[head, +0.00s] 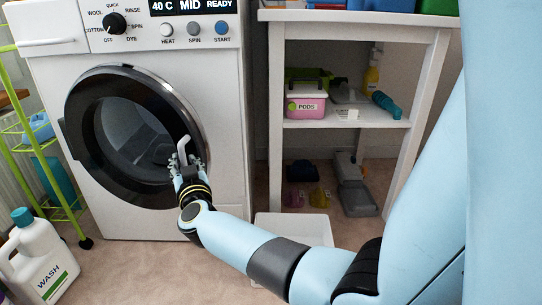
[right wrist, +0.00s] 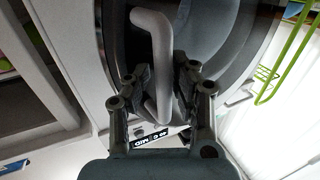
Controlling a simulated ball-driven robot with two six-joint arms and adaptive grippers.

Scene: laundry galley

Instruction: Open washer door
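The white washer (head: 225,120) stands at the left in the head view. Its round door has a black ring (head: 88,140) and a dark glass window (head: 130,125), and looks shut against the front. A pale bar handle (head: 183,148) sits at the door's right edge. My right gripper (head: 186,160) is at this handle. In the right wrist view the handle (right wrist: 150,32) runs down between the two fingers (right wrist: 165,85), which are close in on both sides of it and appear to grip it. My left gripper is not in view.
A white shelf unit (head: 430,70) stands right of the washer, with a pink pods box (head: 306,107) on its shelf. A white bin (head: 315,225) sits on the floor behind my right arm. A wash jug (head: 38,255) and a green rack (head: 35,150) stand at the left.

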